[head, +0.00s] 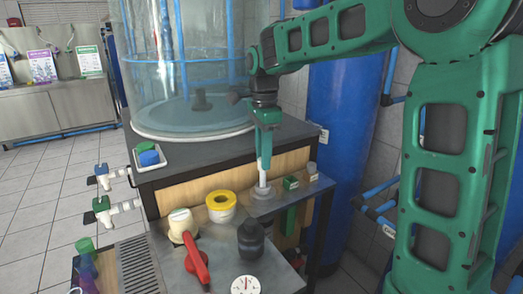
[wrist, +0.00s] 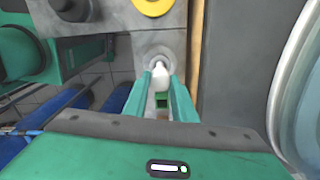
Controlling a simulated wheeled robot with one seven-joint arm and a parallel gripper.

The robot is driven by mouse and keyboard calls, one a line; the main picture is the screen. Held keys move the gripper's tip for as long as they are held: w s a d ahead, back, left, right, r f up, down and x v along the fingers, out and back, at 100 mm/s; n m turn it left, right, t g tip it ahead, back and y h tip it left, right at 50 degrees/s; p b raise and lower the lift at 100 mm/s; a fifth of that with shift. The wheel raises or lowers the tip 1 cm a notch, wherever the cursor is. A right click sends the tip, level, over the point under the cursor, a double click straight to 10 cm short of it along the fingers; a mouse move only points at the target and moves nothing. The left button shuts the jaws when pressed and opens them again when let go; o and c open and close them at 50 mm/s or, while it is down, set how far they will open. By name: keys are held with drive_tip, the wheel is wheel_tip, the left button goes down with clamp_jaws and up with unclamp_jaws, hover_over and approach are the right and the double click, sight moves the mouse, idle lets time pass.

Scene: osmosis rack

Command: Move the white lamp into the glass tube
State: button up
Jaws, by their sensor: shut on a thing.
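My gripper (head: 264,158) points down over the grey side shelf, its green fingers shut on the white lamp (head: 262,179). The lamp is slim and upright, with its lower end at a round grey holder (head: 262,192); I cannot tell whether it touches or sits inside it. In the wrist view the white lamp (wrist: 161,76) shows between the fingers of my gripper (wrist: 163,95), and its upper part is hidden. A large clear glass cylinder (head: 150,75) stands on the dark counter behind and left; no smaller glass tube can be made out.
A small green box (head: 291,183) is right of the holder. A blue tank (head: 345,110) stands behind.

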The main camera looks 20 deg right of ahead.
drive_tip(key=shift+f, duration=1.35)
drive_tip(key=shift+f, duration=1.35)
drive_tip(key=o, duration=1.3)
drive_tip(key=shift+r, duration=0.1)
drive_tip(key=shift+r, duration=3.95)
